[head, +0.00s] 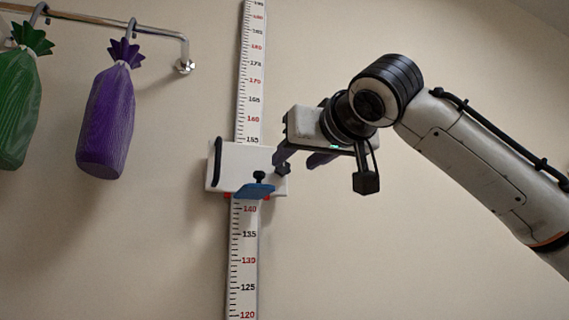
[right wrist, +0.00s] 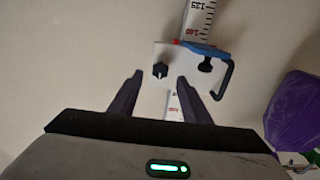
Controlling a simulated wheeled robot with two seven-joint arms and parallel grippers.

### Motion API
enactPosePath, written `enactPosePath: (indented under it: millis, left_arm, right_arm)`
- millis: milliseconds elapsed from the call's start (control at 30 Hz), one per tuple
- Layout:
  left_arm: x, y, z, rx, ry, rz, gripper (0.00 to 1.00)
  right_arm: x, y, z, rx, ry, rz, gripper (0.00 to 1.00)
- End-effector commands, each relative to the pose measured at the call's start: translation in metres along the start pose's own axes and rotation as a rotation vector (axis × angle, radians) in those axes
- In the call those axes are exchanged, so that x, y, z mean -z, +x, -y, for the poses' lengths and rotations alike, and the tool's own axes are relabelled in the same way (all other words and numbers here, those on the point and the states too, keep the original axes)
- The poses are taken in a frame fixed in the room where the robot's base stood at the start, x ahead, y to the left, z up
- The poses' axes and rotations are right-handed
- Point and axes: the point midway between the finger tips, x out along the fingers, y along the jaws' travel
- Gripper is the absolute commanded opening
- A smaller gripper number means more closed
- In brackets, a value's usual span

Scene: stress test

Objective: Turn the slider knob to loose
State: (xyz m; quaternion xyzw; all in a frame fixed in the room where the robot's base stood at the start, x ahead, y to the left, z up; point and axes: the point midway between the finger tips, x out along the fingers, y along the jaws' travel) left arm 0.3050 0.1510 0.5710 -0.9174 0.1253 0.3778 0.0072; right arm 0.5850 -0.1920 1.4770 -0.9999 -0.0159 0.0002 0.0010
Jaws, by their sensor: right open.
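A white slider carriage (head: 228,165) sits on a wall-mounted measuring scale (head: 249,75). It has a black handle on its left and a blue piece (head: 252,191) low on its front. A dark knob (head: 282,168) is at the carriage's right side; in the right wrist view the knob (right wrist: 160,70) shows on the white plate. A second small black knob (head: 259,176) is by the blue piece. My right gripper (head: 301,157) is open, just right of the carriage. In the right wrist view, the knob lies ahead between its fingertips (right wrist: 159,84), apparently untouched. No loose marking is legible. My left gripper is out of view.
A purple wrapped bag (head: 106,122) and a green one (head: 18,105) hang from a metal rail (head: 110,19) at the upper left. The purple bag also shows at the right of the wrist view (right wrist: 295,115).

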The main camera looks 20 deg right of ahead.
Motion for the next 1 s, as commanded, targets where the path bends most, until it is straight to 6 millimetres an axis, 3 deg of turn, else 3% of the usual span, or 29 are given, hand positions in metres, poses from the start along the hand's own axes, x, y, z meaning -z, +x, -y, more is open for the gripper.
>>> enactPosePath:
  millis: [100,300,733,1000]
  left_arm:
    - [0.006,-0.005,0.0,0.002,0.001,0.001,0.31]
    - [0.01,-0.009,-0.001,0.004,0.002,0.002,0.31]
    - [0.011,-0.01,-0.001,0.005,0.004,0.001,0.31]
    - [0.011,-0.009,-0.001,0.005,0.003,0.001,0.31]
  right_arm:
    - [0.002,0.024,0.0,-0.001,0.0,0.002,0.43]
    - [0.002,0.053,0.0,0.001,0.0,0.001,0.43]
    - [0.0,0.065,0.001,0.002,-0.001,-0.001,0.43]
    - [0.0,0.065,0.0,0.002,-0.001,-0.001,0.02]
